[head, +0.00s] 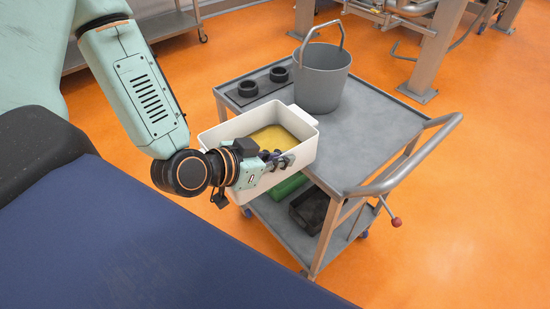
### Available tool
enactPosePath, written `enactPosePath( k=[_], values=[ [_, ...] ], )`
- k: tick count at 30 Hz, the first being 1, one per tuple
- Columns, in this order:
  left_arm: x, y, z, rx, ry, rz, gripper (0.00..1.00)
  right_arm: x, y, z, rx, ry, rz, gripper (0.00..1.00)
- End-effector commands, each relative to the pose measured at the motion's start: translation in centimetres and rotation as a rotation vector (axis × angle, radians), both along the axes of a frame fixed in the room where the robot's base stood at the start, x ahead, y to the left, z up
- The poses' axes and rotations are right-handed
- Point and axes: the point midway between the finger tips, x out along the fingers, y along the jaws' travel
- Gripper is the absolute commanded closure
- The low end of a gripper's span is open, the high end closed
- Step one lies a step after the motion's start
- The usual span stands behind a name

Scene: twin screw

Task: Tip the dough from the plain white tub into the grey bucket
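The plain white tub (305,150) is roughly level, with yellow dough (272,139) lying in its bottom. It sticks out well past the left edge of the cart top. My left gripper (284,159) is at the tub's near long wall, with its dark fingers at the rim, and appears shut on it. The wrist covers the tub's near left part. The grey bucket (321,82) stands upright at the back of the cart, behind and right of the tub, with its handle raised. Its inside bottom is hidden. My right gripper is not in view.
The grey cart (378,135) has free top surface right of the tub and a push handle (405,165) on its right. A dark plate with two black rings (262,82) lies left of the bucket. Green and black crates (308,210) sit on the lower shelf.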

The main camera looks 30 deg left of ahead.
Motion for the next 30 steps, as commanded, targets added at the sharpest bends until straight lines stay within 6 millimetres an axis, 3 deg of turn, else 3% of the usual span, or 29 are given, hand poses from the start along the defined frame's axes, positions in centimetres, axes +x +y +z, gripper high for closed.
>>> enactPosePath(
  k=[15, 30],
  values=[
    [0.8, -4.1, 1.7, 0.002, -0.014, -0.354, 1.00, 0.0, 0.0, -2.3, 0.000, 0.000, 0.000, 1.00],
    [0.4, -3.2, 0.6, 0.003, -0.010, -0.543, 1.00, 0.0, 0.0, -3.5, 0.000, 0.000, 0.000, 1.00]
  ],
)
